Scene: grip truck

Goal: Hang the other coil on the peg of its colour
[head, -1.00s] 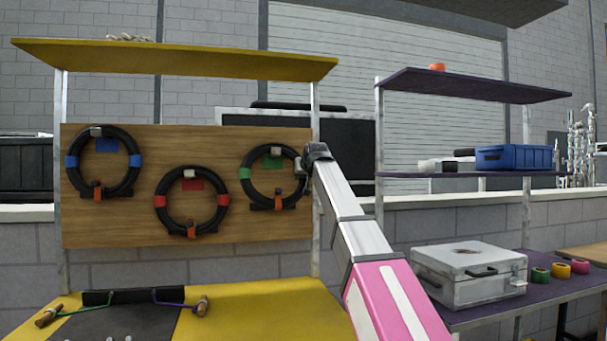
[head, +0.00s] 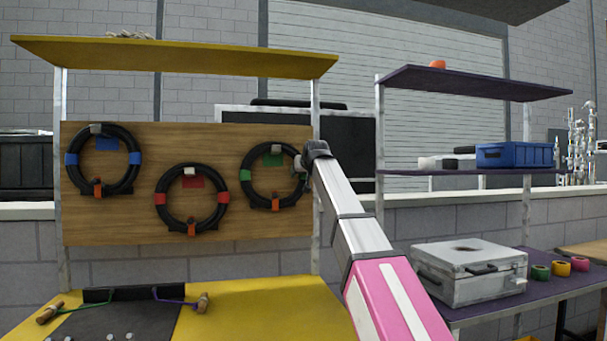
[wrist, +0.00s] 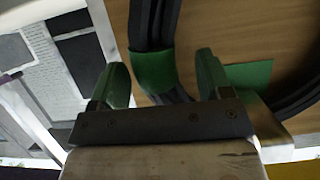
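The green-banded black coil (head: 246,175) hangs on the peg by the green plate (head: 273,160), at the right of the wooden board. My gripper (wrist: 160,66) is at this coil's right side. In the wrist view its two fingers stand apart on either side of the coil's green band (wrist: 153,70), with gaps showing. The red-banded coil (head: 160,199) hangs by the red plate (head: 194,182) in the middle. The blue-banded coil (head: 72,159) hangs by the blue plate (head: 107,143) at the left. My gripper's fingertips are hard to make out in the head view.
The wooden board (head: 130,225) stands between a yellow shelf (head: 180,60) above and a yellow bench (head: 260,305) below. A metal post (head: 315,250) stands by its right edge. A silver case (head: 467,272) and several tape rolls rest on the purple shelf at right.

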